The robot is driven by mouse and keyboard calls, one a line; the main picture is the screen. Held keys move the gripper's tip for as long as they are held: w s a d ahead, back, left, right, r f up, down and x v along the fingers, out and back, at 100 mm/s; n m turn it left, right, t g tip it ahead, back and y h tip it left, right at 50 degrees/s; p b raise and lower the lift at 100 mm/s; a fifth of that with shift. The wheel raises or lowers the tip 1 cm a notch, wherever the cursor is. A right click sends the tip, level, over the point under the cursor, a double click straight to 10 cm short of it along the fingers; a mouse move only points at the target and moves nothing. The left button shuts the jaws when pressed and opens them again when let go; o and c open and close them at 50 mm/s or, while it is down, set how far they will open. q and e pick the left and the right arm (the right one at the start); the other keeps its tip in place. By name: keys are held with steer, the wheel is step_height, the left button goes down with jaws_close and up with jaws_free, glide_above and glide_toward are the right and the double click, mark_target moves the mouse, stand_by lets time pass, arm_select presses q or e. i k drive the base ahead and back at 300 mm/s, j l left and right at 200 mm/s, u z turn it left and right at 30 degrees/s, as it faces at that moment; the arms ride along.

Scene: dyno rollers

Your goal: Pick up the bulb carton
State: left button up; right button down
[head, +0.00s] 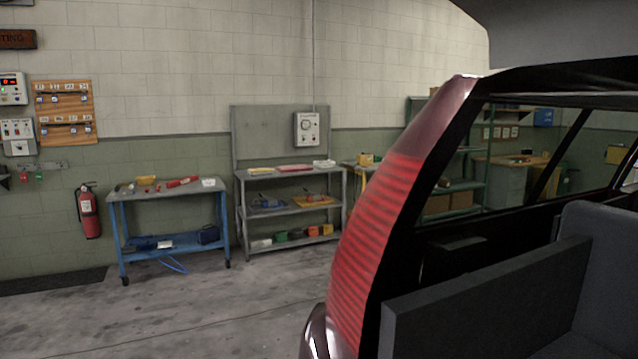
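I cannot make out for certain which object is the bulb carton. A small white box-like item (208,183) lies on the right end of the blue cart's top. Another small white item (165,244) lies on its lower shelf. Several small coloured boxes or bins, including a red one (312,231), stand on the bottom shelf of the grey workbench. All are too small to identify. Neither of my grippers shows in the head view.
A vehicle with a red tail light (376,240) fills the right side. The blue cart (117,225) and grey workbench (243,212) stand along the back wall. A fire extinguisher (88,211) hangs left of the cart. The concrete floor (190,310) in front is clear.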

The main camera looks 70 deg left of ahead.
mark_target(206, 182)
steer(key=u, duration=3.7)
steer(key=i+j+u, duration=0.1)
steer(key=j+u, duration=0.3)
steer(key=i+j+u, duration=0.2)
steer(key=j+u, duration=0.2)
steer(key=i+j+u, duration=0.2)
steer(key=j+u, duration=0.2)
steer(key=i+j+u, duration=0.65)
steer(key=u, duration=0.15)
steer(key=i+j+u, duration=0.25)
steer(key=u, duration=0.15)
steer(key=i+j+u, duration=0.25)
steer(key=u, duration=0.15)
steer(key=i+z, duration=0.25)
steer(key=i, duration=0.3)
steer(key=i+j+z, duration=0.1)
steer(key=i+z, duration=0.15)
steer(key=i, duration=0.3)
steer(key=i+j+z, duration=0.25)
steer(key=i, duration=0.25)
steer(key=i+l+z, duration=0.25)
steer(key=z, duration=0.2)
steer(key=i+l+z, duration=0.15)
steer(key=i+z, duration=0.95)
steer(key=z, duration=0.15)
steer(key=i+j+z, duration=0.2)
steer(key=z, duration=0.25)
steer(key=i+j+z, duration=0.1)
steer(key=i+z, duration=0.25)
steer(key=i, duration=1.9)
